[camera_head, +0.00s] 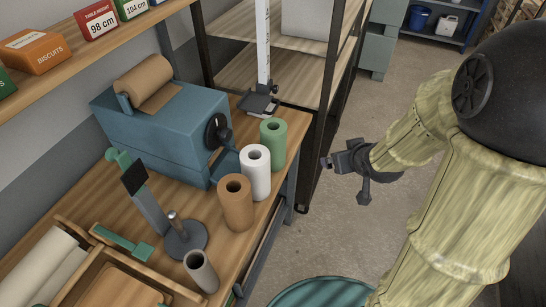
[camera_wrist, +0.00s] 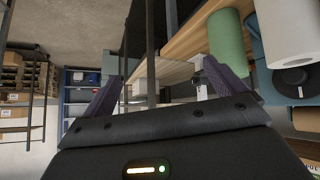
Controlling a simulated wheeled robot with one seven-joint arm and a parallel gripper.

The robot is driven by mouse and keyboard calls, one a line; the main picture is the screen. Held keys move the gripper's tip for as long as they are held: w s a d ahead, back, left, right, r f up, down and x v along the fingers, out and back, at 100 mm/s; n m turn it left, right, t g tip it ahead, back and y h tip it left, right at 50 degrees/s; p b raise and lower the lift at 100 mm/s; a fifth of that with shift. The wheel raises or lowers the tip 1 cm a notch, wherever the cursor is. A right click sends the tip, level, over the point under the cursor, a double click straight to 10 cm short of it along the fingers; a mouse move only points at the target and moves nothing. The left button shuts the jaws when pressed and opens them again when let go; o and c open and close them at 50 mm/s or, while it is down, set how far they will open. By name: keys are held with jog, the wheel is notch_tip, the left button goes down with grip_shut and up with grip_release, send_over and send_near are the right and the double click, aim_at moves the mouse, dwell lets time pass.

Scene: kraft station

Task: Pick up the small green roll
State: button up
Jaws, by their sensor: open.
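The small green roll (camera_head: 273,143) stands upright on the wooden bench, at the right end of a row of three rolls near the front edge. It also shows in the wrist view (camera_wrist: 227,42), at the upper right and beyond the right finger. My gripper (camera_head: 328,162) is to the right of the green roll in the head view, out past the bench edge and apart from it. In the wrist view the two purple-grey fingers (camera_wrist: 160,85) are spread wide with nothing between them.
A white roll (camera_head: 255,172) and a brown roll (camera_head: 235,202) stand beside the green one. A blue machine (camera_head: 165,130) is behind them, with a height gauge (camera_head: 260,103) at the bench's far end. A dark-framed shelf (camera_head: 318,130) rises behind. Open floor lies right of the bench.

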aim_at(278, 130)
jog(key=w+a+f+n+t+y+b, duration=0.2)
jog(key=a+f+n+t+y+b, duration=0.2)
jog(key=a+y+b, duration=0.3)
jog(key=n+y+b, duration=0.1)
jog(key=y+b, duration=0.3)
jog(key=shift+w+n+y, duration=0.3)
jog(key=shift+y, duration=0.1)
jog(key=p+x, duration=0.2)
jog(key=x, duration=1)
jog(key=shift+w+a+f, duration=0.1)
jog(key=shift+w+f, duration=0.1)
jog(key=shift+s, duration=0.2)
jog(key=shift+p+x, duration=0.75)
jog(key=shift+x, duration=1.9)
jog(key=shift+w+f, duration=0.1)
